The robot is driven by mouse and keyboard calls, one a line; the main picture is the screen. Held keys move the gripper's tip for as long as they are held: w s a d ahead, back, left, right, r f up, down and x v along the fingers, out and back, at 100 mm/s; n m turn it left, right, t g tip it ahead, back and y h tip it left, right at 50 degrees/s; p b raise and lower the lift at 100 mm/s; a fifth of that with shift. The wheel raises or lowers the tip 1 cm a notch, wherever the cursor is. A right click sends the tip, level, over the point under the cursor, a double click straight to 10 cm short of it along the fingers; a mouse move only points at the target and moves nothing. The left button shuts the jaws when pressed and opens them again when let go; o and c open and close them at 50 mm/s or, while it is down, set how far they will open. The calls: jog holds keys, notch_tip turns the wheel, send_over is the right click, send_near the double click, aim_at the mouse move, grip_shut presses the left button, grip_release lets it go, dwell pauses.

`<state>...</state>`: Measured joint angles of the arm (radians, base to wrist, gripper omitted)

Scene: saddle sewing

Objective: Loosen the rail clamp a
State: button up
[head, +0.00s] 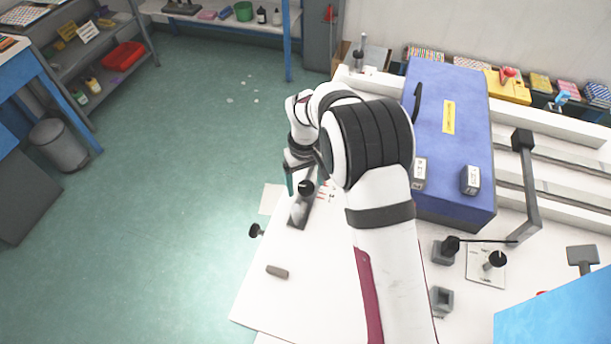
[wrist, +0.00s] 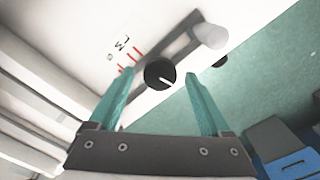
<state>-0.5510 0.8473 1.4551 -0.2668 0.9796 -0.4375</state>
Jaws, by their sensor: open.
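A round black knob (head: 305,188) with a white pointer line sits on a grey bar (head: 303,212) near the table's left edge. I take it for the rail clamp's knob; no readable name shows on it. In the wrist view the knob (wrist: 160,73) appears between the tips of my gripper's teal fingers (wrist: 159,80). The fingers are apart and no contact with the knob shows. In the head view my gripper (head: 297,180) is at the knob, partly hidden by my arm. Red marks (wrist: 128,60) are on the white surface beside the bar.
A pale cylinder (wrist: 208,36) stands at the bar's far end. Another black knob (head: 256,230) sticks out at the table's left edge. A grey peg (head: 277,272) lies on the clear front-left tabletop. A blue block (head: 455,135) stands right of my arm.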

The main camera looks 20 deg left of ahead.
aim_at(305, 185)
notch_tip(305, 185, up, 16)
jog(key=shift+f, duration=0.15)
